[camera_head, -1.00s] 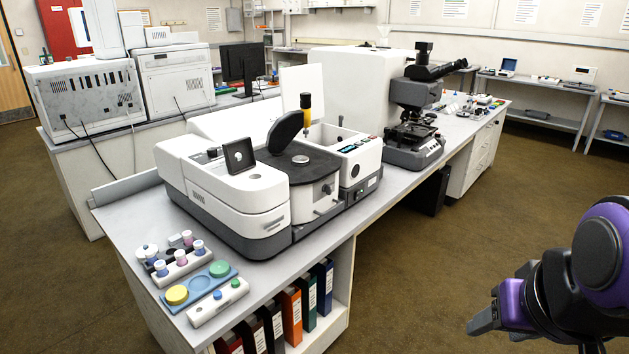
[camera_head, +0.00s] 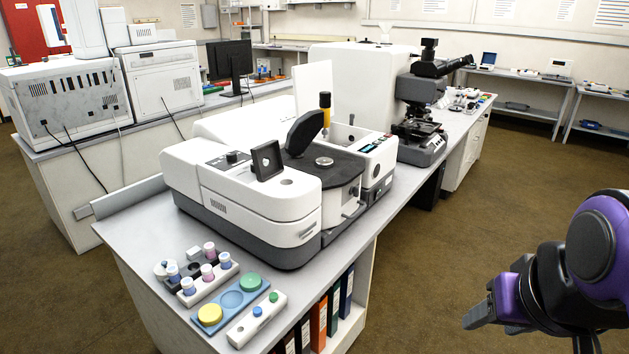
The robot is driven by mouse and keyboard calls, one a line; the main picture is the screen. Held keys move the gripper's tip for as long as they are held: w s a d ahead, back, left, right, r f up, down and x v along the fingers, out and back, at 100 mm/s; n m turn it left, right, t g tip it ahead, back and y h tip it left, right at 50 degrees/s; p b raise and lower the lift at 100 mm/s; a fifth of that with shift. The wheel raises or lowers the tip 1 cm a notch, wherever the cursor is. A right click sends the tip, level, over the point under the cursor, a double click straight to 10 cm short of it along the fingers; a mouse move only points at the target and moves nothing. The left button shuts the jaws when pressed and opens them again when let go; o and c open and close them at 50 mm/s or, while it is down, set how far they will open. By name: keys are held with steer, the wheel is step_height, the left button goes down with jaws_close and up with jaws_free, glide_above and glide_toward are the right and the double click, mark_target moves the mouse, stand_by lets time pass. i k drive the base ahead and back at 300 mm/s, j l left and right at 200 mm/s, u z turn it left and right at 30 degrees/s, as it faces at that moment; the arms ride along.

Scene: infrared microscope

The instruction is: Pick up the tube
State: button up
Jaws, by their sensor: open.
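Several small capped tubes (camera_head: 207,273) stand in a white rack (camera_head: 214,287) on the near left part of the bench. Their caps look pink and blue. I cannot tell which one is the task's tube. A second white holder (camera_head: 258,320) with a blue and a green cap lies nearer the bench edge. My gripper (camera_head: 478,317) is at the lower right, over the floor, well apart from the tubes and the bench. It is open and nothing shows between its fingers.
A blue tray (camera_head: 232,300) with a yellow and a green disc sits between the two holders. A large white and grey instrument (camera_head: 255,205) stands behind them. A microscope (camera_head: 425,110) is farther back. Binders (camera_head: 318,325) fill a shelf below the bench (camera_head: 130,235).

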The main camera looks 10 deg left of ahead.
mark_target(172, 270)
steer(key=j, duration=0.85)
steer(key=k+j, duration=0.1)
steer(key=j, duration=0.75)
steer(key=i+z, duration=0.05)
